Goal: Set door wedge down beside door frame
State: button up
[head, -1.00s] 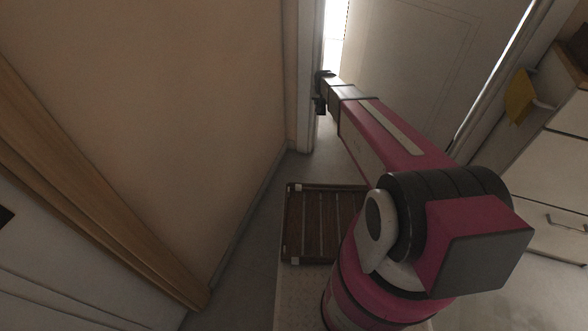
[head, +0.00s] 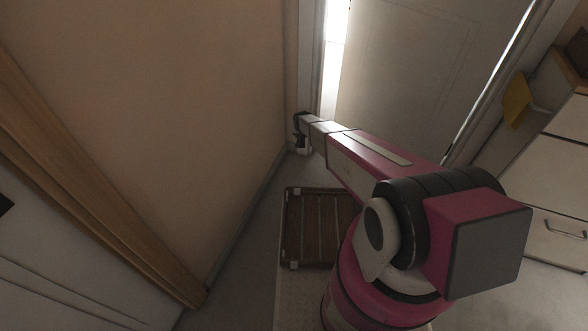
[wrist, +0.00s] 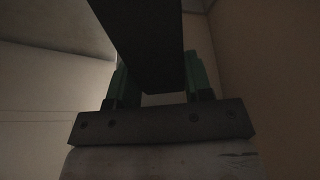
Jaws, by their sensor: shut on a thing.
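The door wedge (wrist: 148,35) shows in the wrist view as a dark, long block between the two green fingers. My gripper (wrist: 157,78) is shut on it, with a finger on each side. In the head view my gripper (head: 299,132) is at the end of my outstretched arm, in the corner by the lower part of the pale door frame (head: 306,70). The wedge is too small and dark there to tell apart from the gripper. I cannot tell whether it touches the floor.
The pale door (head: 405,75) stands right of the frame, with a bright gap beside it. A tan wall (head: 160,110) runs along the left. A brown slatted mat (head: 305,228) lies on the floor below my gripper. White drawers (head: 556,160) stand at the right.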

send_over(294, 162)
jog(key=s, duration=0.1)
notch_tip(294, 162, down, 10)
jog(key=f, duration=1)
jog(key=shift+s+d, duration=0.1)
jog(key=shift+s, duration=0.15)
jog(key=shift+f, duration=0.15)
jog(key=o, duration=0.9)
jog(key=shift+o, duration=0.2)
